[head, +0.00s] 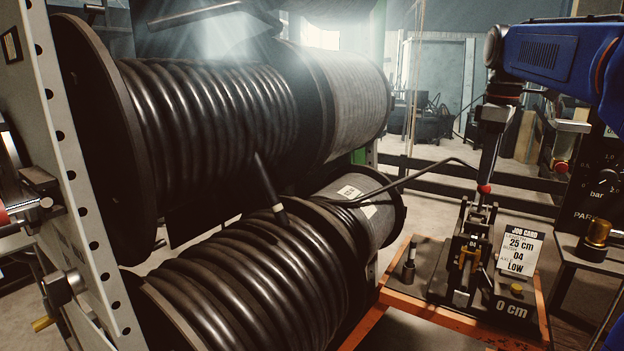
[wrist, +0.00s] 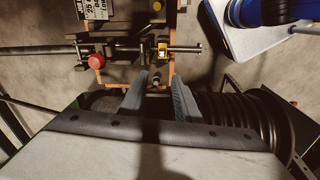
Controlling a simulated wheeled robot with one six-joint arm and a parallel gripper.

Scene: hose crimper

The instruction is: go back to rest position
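My gripper (wrist: 158,98) shows in the wrist view as two grey fingers with a clear gap and nothing visible between them. In the head view my blue arm (head: 545,50) enters at the upper right; I cannot make out the fingertips there. The crimping bench (head: 468,250) stands at the right on an orange-edged table, with a red knob (head: 485,188) at its top. The knob also shows left of my fingers in the wrist view (wrist: 96,61). A job card (head: 521,250) reads 25 cm, 04, Low. A display (head: 512,309) reads 0 cm.
An upper hose reel (head: 215,110) and a lower hose reel (head: 255,275) fill the left. A thin black hose (head: 410,178) runs from the lower reel toward the bench. A pressure panel (head: 600,185) and brass fitting (head: 597,232) stand far right.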

